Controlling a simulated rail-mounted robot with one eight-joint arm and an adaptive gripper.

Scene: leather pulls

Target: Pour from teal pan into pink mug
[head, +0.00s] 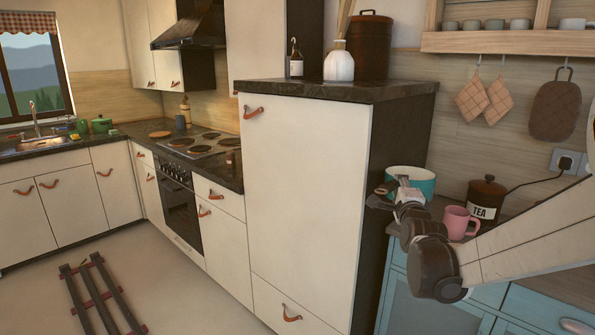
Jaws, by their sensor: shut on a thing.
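The teal pan (424,184), teal outside and pale inside, is at the right in the head view, above or on the counter by the tall cabinet's side. I cannot tell whether its base touches the counter. My gripper (383,195) is at the pan's near left side, shut on it; the exact contact is partly hidden by my wrist. The pan looks about upright, and its contents do not show. The pink mug (455,223) stands upright on the counter to the right of the pan, partly behind my arm, with its handle toward the right.
A dark brown TEA canister (487,197) stands just behind the mug. A black cord runs from it or behind it to a wall socket (566,163). The tall cream cabinet (300,190) borders the pan's left side. A shelf with cups (505,42) hangs above.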

